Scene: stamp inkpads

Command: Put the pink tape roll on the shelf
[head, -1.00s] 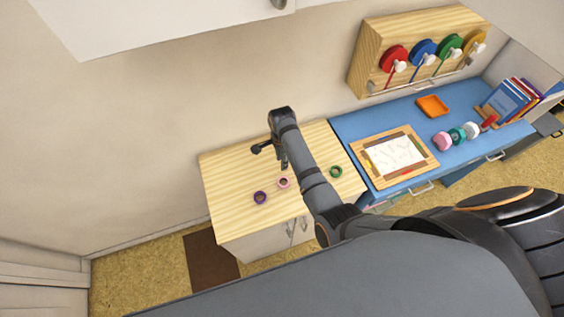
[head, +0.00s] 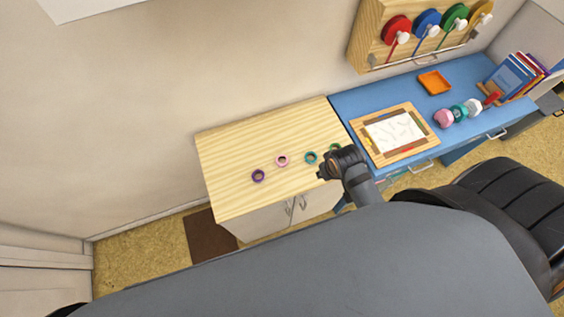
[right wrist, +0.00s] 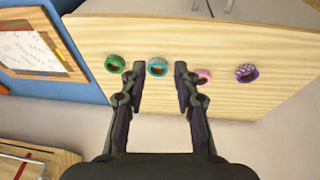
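The pink tape roll (head: 282,160) lies on the light wooden cabinet top (head: 240,140), between a purple roll (head: 258,176) and a teal roll (head: 310,157). In the right wrist view the pink roll (right wrist: 204,77) is just right of the right finger, partly hidden by it. My right gripper (right wrist: 159,66) is open and empty, with the teal roll (right wrist: 157,68) seen between its fingertips. In the head view my right wrist hangs over the cabinet's right front edge; its fingers are not clear. My left gripper is out of view. I cannot clearly identify a shelf.
A green roll (head: 335,147) is partly hidden by my right wrist. A blue desk (head: 370,100) adjoins on the right, holding a framed board (head: 400,155), an orange tray (head: 434,82) and books. A white overhead unit (head: 100,12) is at top left. The cabinet's back is clear.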

